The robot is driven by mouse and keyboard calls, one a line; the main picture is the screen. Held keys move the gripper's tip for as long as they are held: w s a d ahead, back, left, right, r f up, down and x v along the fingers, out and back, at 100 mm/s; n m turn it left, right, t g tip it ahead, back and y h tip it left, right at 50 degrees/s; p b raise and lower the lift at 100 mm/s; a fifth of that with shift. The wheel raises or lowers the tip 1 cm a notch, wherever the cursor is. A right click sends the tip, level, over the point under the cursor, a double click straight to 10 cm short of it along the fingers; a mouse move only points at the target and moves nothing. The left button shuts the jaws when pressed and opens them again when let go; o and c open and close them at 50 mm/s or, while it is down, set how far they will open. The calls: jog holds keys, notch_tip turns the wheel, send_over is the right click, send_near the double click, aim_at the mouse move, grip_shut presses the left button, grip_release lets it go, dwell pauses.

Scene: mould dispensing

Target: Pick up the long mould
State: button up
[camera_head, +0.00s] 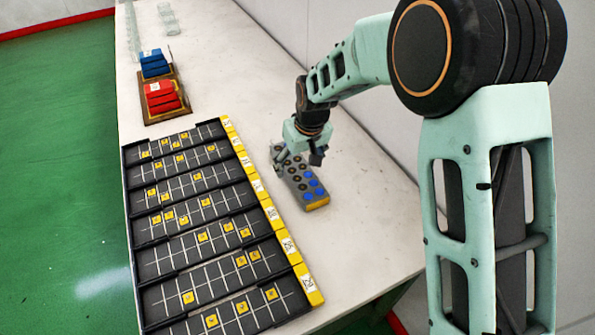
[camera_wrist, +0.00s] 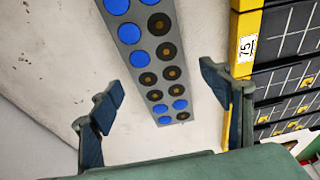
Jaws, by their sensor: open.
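In the wrist view the mould (camera_wrist: 150,42) runs from the top edge to between the fingers of my gripper (camera_wrist: 160,90). The fingers are spread, one on each side, with clear gaps to the mould.
Several black gridded trays with yellow labelled ends (camera_head: 272,212) and small yellow pieces stand close left of the mould. A brown board (camera_head: 150,115) with red blocks (camera_head: 163,97) and blue blocks (camera_head: 154,63) lies behind. A wall runs along the right. Table right of the mould is clear.

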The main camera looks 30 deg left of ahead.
jog(key=shift+x, duration=1.45)
jog(key=shift+c, duration=0.4)
jog(key=c, duration=1.5)
jog(key=shift+r, duration=0.1)
jog(key=shift+c, duration=0.9)
jog(key=shift+c, duration=0.2)
